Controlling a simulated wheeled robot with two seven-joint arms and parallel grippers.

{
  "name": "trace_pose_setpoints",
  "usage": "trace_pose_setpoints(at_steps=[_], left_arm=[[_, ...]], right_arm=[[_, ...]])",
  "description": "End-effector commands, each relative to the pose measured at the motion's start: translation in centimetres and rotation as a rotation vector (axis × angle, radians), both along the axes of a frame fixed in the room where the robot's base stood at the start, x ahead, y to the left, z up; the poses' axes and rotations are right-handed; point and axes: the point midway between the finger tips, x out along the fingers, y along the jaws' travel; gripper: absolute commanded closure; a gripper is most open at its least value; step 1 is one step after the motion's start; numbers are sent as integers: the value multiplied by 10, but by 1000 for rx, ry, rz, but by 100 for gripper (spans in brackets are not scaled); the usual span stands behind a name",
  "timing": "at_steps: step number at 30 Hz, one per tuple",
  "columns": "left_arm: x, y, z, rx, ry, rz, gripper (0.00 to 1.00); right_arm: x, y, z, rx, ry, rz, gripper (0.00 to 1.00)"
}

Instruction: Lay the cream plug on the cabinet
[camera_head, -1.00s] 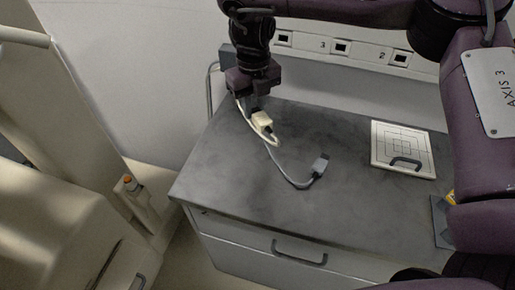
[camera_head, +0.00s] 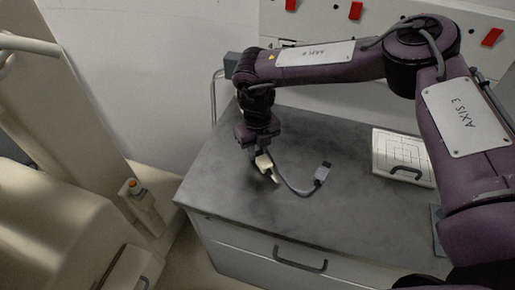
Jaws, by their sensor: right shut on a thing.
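My right gripper (camera_head: 262,152) is shut on the cream plug (camera_head: 265,163), above the left part of the cabinet's dark grey top (camera_head: 225,165). The plug hangs under the jaws with its tip pointing down; a dark shadow lies on the top beside it. I cannot tell whether it touches the surface. A grey cable runs from near the plug to a grey connector (camera_head: 322,172) lying on the cabinet top. My left gripper is not in view.
A white panel with a grid and dark handle (camera_head: 404,155) lies at the cabinet's right. A wall panel with red switches (camera_head: 355,11) stands behind. A cream covered cart (camera_head: 60,215) is at the left. The cabinet's front middle top is clear.

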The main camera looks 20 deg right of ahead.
Motion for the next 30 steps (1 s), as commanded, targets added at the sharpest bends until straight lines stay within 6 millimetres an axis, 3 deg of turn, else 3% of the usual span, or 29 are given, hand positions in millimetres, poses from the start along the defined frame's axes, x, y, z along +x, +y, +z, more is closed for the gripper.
trace_pose_setpoints(at_steps=[17, 18, 22, 30], left_arm=[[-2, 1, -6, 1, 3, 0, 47], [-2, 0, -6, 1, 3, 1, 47], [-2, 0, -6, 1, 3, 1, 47], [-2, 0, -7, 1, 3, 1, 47]], right_arm=[[-1, 0, -13, 1, 2, 0, 100], [-1, 0, -14, 0, 3, 0, 76], [-2, 0, -15, 0, 6, 2, 59], [-4, 3, -17, 3, 10, 8, 57]])
